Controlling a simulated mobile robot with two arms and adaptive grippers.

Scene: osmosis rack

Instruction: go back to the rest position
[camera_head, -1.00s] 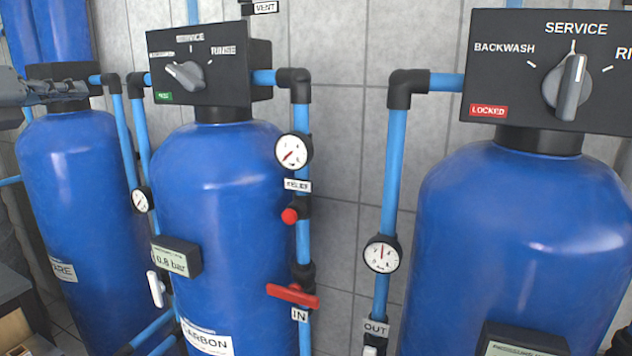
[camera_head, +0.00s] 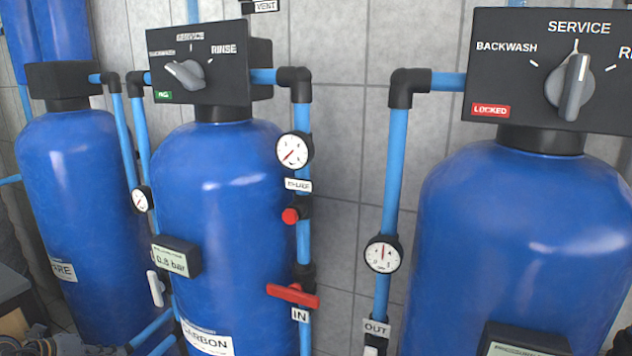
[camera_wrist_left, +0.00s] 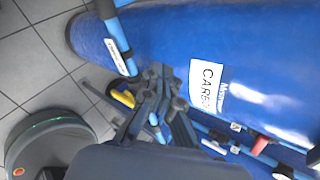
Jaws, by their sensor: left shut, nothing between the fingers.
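My left gripper (camera_wrist_left: 157,76) is shut and empty in the left wrist view. It appears in front of a blue tank (camera_wrist_left: 160,35) labelled CARBON, with no object between the fingers. Whether the fingers touch the tank cannot be told. In the head view the gripper cannot be made out; dark, partly cropped parts show only at the bottom left corner. The right gripper is in neither view.
In the head view the carbon tank (camera_head: 215,220) stands between a left tank (camera_head: 75,190) and a right tank (camera_head: 520,240). Blue pipes carry gauges and a red-handled valve (camera_head: 293,295). The wrist view shows tiled floor (camera_wrist_left: 35,65) and a round dark base (camera_wrist_left: 50,145).

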